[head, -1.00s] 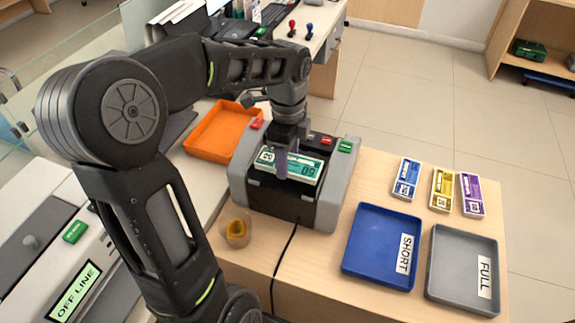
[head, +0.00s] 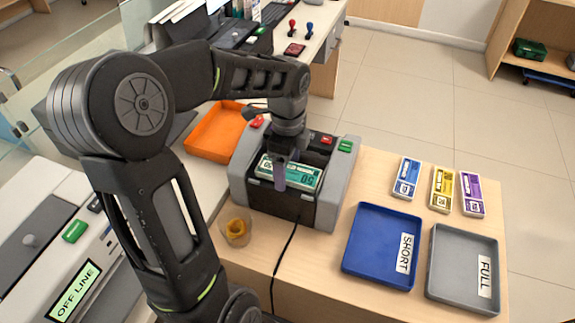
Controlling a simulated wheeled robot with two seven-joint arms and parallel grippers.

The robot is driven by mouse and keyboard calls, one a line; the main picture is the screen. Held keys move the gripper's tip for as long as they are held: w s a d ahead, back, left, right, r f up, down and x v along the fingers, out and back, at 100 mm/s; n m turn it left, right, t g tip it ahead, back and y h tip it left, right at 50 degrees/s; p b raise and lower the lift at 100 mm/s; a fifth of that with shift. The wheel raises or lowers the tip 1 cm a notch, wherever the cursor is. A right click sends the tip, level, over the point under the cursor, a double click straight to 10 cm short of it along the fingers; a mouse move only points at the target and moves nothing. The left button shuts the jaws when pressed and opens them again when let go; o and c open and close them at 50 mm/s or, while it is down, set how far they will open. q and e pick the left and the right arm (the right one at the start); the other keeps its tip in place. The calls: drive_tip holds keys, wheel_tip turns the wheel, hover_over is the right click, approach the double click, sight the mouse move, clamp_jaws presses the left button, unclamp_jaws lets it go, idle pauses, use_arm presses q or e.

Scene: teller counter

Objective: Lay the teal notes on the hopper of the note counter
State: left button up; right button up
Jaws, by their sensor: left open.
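The teal notes (head: 302,175) lie as a bundle on the hopper at the top of the grey note counter (head: 335,190). My left gripper (head: 281,178) is over the left part of the bundle, fingers pointing down, open. One finger shows in front of the bundle's near edge; the other is hidden behind the wrist. I cannot tell whether the fingers touch the notes. My right gripper is not in view.
An orange tray (head: 203,150) stands left of the counter. A blue SHORT tray (head: 372,262) and a grey FULL tray (head: 447,292) are at right. Blue (head: 407,176), yellow (head: 443,187) and purple bundles (head: 472,194) lie behind them. A small cup (head: 235,235) and a cable are in front.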

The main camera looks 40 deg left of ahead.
sight(288, 171)
use_arm(q)
drive_tip(key=shift+r, duration=0.1)
wheel_tip(288, 171, up, 12)
idle(0.5)
idle(0.9)
